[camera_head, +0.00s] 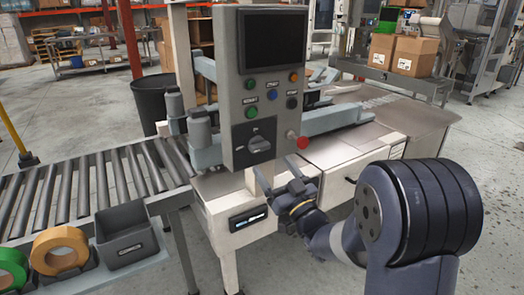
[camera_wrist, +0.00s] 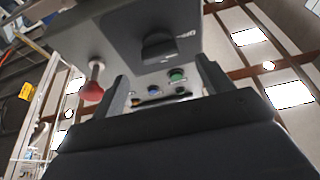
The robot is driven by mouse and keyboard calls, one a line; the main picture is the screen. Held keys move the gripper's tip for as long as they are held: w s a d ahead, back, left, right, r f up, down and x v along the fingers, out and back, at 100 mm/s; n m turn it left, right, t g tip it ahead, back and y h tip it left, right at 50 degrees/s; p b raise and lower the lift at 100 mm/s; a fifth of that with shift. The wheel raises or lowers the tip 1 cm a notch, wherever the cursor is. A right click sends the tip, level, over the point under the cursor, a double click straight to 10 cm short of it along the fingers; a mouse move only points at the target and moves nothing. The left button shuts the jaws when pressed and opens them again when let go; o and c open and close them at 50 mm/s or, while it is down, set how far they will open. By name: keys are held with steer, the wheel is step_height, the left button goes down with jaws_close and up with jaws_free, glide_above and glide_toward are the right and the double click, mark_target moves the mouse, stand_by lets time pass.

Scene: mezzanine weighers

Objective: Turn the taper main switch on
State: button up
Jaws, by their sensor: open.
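The taper main switch is a grey rotary knob (camera_head: 259,145) on a dark plate low on the grey control panel (camera_head: 226,60). Its pointer lies nearly level, tilted slightly; the small labels around it are too small to read surely. My gripper (camera_head: 273,167) is open and empty, just below and in front of the panel's lower edge, apart from the knob. In the wrist view the knob (camera_wrist: 158,46) is above and beyond the fingertips (camera_wrist: 163,72), which have nothing between them.
A red mushroom button (camera_head: 302,142) sticks out right of the knob; it also shows near the left finger in the wrist view (camera_wrist: 93,88). Coloured push buttons (camera_head: 271,95) sit higher. A roller conveyor (camera_head: 80,185) with tape rolls (camera_head: 60,236) and a grey bin (camera_head: 125,255) is at left.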

mark_target(262, 150)
steer(key=x, duration=0.6)
steer(key=shift+w+a, duration=0.1)
steer(key=shift+w, duration=0.05)
steer(key=c, duration=1)
